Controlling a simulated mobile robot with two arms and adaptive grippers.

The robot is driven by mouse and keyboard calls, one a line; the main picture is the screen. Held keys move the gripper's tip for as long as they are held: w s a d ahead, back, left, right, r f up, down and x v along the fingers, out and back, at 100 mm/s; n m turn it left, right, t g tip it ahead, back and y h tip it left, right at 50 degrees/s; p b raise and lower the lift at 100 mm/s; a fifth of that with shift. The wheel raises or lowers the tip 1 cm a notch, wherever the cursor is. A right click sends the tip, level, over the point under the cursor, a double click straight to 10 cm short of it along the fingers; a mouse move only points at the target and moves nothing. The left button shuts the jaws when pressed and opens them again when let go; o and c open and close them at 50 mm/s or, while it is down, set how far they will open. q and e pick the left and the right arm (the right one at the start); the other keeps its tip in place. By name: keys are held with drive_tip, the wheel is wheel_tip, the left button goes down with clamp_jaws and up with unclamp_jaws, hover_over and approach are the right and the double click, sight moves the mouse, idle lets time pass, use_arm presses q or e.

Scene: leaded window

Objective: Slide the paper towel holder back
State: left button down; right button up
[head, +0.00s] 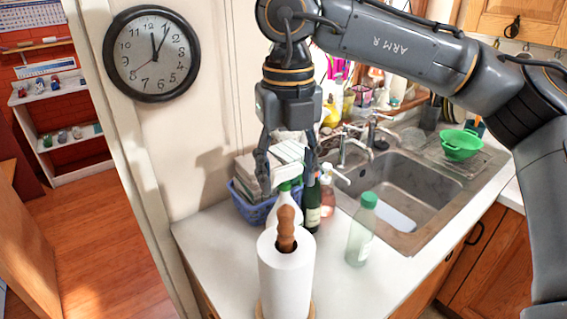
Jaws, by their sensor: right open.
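The paper towel holder stands upright near the front edge of the white counter, with a white roll (286,283) around a brown wooden post (286,228). A bit of its wooden base shows at the bottom of the head view. My right gripper (287,188) points down with its fingers spread, above and behind the post in the picture. It appears empty and apart from the holder. Bottles show between and behind its fingers. My left gripper is not in view.
A blue basket (248,210), a white spray bottle (287,199) and a dark green bottle (311,208) stand behind the holder. A pale green-capped bottle (361,235) stands to its right. The sink (400,190) lies farther right. Bare counter (215,240) is to the left.

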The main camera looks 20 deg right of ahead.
sight(288, 240)
drive_tip(key=shift+w, duration=0.2)
drive_tip(key=shift+s+r, duration=0.15)
drive_tip(key=shift+s, duration=0.4)
wheel_tip(288, 240, down, 14)
drive_tip(key=p, duration=0.4)
drive_tip(key=shift+w, duration=0.15)
drive_tip(key=shift+c, duration=0.3)
drive_tip(key=shift+s, duration=0.2)
clamp_jaws()
